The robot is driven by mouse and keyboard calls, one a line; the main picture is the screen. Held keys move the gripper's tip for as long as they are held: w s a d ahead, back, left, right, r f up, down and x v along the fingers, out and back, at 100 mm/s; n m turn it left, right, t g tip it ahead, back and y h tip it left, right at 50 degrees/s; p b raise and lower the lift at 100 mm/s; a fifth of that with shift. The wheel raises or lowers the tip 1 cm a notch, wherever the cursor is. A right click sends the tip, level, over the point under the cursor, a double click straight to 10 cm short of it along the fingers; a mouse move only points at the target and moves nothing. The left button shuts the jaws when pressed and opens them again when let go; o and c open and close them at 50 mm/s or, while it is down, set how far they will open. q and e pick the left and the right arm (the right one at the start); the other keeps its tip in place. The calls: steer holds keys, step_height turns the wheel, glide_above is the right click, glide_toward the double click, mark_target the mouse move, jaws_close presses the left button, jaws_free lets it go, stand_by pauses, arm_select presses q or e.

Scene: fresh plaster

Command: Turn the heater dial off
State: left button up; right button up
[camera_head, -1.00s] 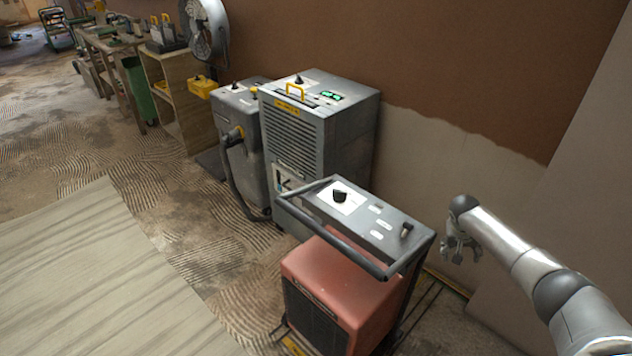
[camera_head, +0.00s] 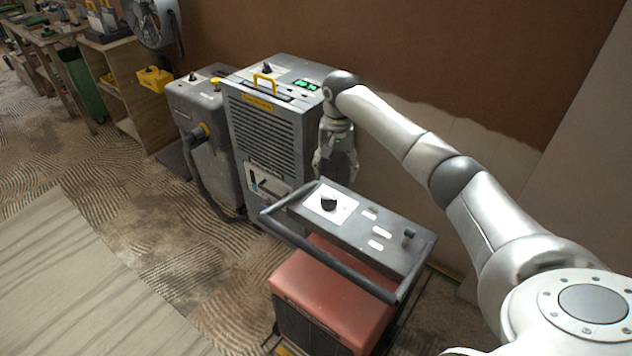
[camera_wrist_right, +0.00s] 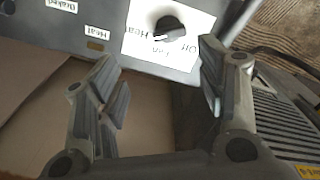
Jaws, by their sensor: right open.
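The heater (camera_head: 330,295) is a red box with a grey top panel and a bar handle. Its black dial (camera_head: 328,203) sits on a white label on the panel. In the right wrist view the dial (camera_wrist_right: 169,28) shows at the top, with "Off", "Fan" and "Heat" printed around it. My right gripper (camera_head: 334,178) is open and empty, fingers pointing down, just behind the panel's back edge near the dial. In the wrist view its fingers (camera_wrist_right: 160,85) are apart and the dial lies beyond them, untouched. My left gripper is not in view.
A grey dehumidifier-like unit (camera_head: 265,130) with a yellow handle stands close behind the heater. A grey vacuum-like machine (camera_head: 205,145) with a hose is beside it. A smaller black knob (camera_head: 409,234) stands on the panel's right. The wall is close behind; floor at left is open.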

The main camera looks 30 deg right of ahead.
steer(key=w+a, duration=0.1)
glide_above(329, 198)
steer(key=f, duration=0.5)
steer(key=shift+s+f, duration=0.15)
steer(key=shift+s, duration=0.05)
steer(key=f, duration=0.2)
steer(key=shift+w+f, duration=0.2)
steer(key=shift+f, duration=0.95)
steer(key=c, duration=0.5)
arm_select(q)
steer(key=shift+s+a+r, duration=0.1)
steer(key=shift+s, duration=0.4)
arm_select(e)
steer(key=c, duration=0.5)
